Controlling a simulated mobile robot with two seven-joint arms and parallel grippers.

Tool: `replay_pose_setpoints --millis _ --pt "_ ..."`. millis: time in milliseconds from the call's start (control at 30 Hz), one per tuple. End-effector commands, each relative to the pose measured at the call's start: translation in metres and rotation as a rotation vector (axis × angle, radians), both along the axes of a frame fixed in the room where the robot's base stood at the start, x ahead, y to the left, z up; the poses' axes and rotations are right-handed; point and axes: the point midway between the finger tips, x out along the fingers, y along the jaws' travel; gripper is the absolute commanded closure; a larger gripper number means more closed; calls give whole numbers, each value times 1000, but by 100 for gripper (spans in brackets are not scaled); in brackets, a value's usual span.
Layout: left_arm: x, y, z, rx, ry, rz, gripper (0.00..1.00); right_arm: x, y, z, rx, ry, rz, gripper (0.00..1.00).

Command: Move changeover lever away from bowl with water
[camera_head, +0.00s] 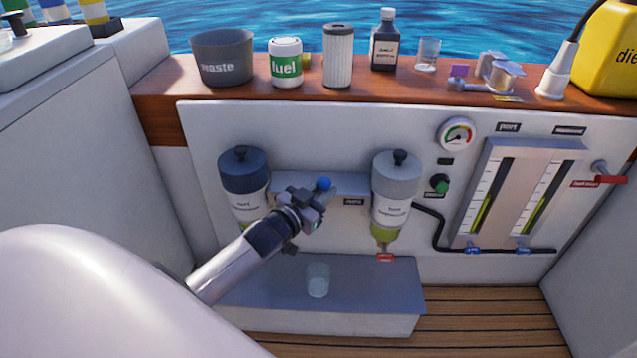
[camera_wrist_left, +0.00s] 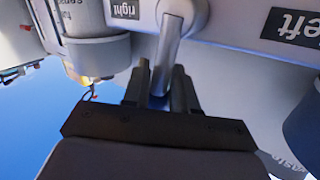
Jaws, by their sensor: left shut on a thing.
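The changeover lever is a metal handle with a blue knob (camera_head: 324,184), on the panel between two filters. In the left wrist view its silver rod (camera_wrist_left: 171,45) runs down between my fingers. My left gripper (camera_head: 312,203) is shut on the lever. The right filter (camera_head: 396,192) has a yellow-green bowl (camera_head: 384,234) with a red drain tap (camera_head: 386,257) below. The left filter (camera_head: 243,182) has a similar bowl, partly hidden by my left arm. I cannot tell which bowl has water. My right gripper is not in view.
A clear cup (camera_head: 318,280) stands on the grey step (camera_head: 375,300) below the filters. A gauge panel (camera_head: 482,170) is at right.

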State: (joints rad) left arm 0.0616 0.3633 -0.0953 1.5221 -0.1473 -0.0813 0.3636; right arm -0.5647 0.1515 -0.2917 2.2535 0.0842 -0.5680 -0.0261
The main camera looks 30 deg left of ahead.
Motion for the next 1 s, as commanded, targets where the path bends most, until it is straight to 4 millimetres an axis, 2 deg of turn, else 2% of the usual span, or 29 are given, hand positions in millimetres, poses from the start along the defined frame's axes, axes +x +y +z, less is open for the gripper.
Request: replay_pose_setpoints --millis 33,67,500,1000 --pt "4 -4 17 27 -1 -4 100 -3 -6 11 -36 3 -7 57" --pt "5 -5 17 46 10 -5 100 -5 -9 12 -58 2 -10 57" --pt "17 -24 7 333 180 -7 100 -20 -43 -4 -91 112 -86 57" --pt "22 -33 -5 476 269 -9 100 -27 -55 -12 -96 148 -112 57"
